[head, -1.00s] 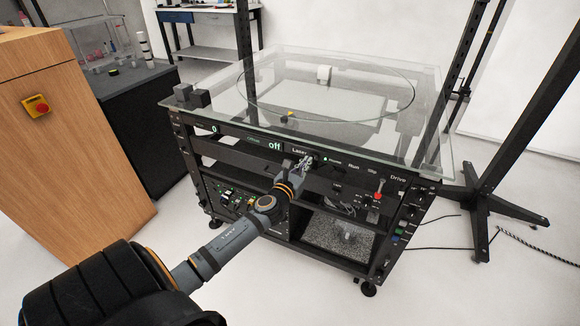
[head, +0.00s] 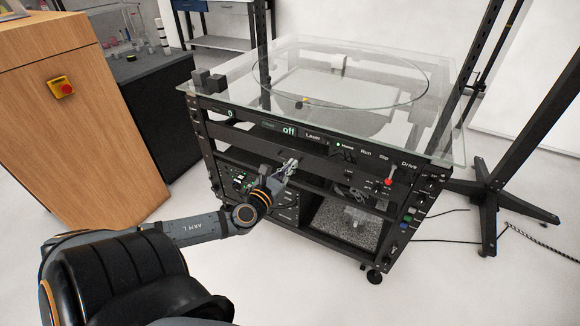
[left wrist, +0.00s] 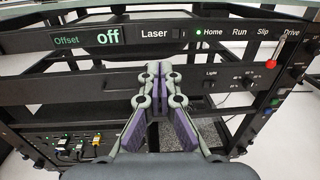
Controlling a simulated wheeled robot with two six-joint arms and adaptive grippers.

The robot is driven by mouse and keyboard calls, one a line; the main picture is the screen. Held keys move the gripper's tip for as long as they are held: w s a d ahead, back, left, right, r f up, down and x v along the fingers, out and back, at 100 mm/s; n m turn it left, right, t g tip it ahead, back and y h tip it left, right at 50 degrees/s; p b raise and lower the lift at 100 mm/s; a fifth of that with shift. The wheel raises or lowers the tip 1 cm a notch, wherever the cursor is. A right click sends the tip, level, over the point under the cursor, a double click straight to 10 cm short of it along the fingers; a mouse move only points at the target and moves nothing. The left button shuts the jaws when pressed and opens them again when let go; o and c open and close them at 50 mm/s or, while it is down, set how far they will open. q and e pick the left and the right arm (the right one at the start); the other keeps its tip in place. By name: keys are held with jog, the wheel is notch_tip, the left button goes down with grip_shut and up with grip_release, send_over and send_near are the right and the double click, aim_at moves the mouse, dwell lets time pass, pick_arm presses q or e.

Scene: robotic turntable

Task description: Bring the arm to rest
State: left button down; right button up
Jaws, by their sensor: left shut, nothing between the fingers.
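My left gripper (head: 291,166) is in front of the turntable's black frame, a little below the control panel. In the left wrist view my left gripper (left wrist: 158,70) is shut, its fingertips together and empty, apart from the panel as far as I can tell. The turntable (head: 330,42) has a glass top with a dark ring. Its control panel (head: 340,146) reads "off" by the Laser label, with a green light at Home. The panel also shows in the left wrist view (left wrist: 70,40). My right gripper is not in view.
A wooden cabinet (head: 80,130) with a red emergency button (head: 62,88) stands at the left beside a dark bench (head: 155,100). A red-knobbed lever (head: 388,181) sits at the right of the panel. A black stand (head: 490,190) is at the right, with cables on the floor.

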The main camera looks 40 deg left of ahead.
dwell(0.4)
